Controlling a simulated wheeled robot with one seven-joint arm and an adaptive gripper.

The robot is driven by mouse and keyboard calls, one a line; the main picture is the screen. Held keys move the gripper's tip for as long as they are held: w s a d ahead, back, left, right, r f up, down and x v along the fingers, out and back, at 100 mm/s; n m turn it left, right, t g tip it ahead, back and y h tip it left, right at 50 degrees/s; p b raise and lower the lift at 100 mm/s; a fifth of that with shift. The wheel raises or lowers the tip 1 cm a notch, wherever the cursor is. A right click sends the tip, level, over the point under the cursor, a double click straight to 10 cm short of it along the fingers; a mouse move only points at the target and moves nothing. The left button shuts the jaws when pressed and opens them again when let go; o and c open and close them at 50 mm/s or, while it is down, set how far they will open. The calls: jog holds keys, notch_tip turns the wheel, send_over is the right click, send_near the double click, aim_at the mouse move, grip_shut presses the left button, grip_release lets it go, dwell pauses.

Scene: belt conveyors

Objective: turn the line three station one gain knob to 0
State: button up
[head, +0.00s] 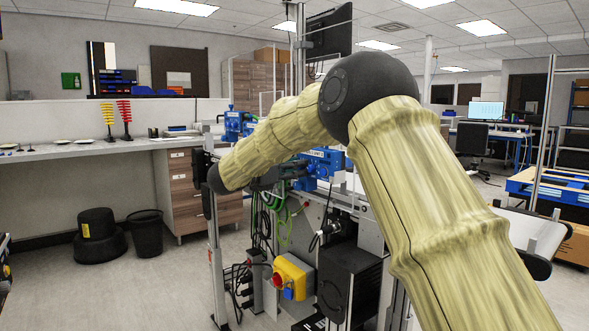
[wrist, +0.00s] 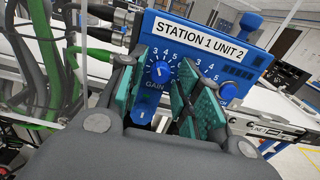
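A blue control box (wrist: 215,45) labelled "STATION 1 UNIT 2" fills the upper wrist view; no line number is readable on it. Its gain knob (wrist: 160,71) is a small blue dial with a white pointer mark, ringed by white numbers, with "GAIN" printed below. The exact pointer reading is too small to tell. My gripper (wrist: 160,88) is open, its green-padded fingers on either side of the knob in the picture. I see no clear contact with the knob. In the head view, blue units (head: 322,163) show on the machine, and my arm hides part of this area.
A second dial (wrist: 206,88) on the box is partly hidden by the right finger. Green and grey cables (wrist: 45,65) hang at left in the wrist view. A yellow-and-red switch box (head: 293,277) is low on the machine. Open floor lies to the left.

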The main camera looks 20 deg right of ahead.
grip_shut()
jog(key=shift+n, duration=0.4)
jog(key=shift+n+p, duration=4.8)
jog(key=shift+n, duration=3.8)
jog(key=shift+o, duration=1.8)
grip_release()
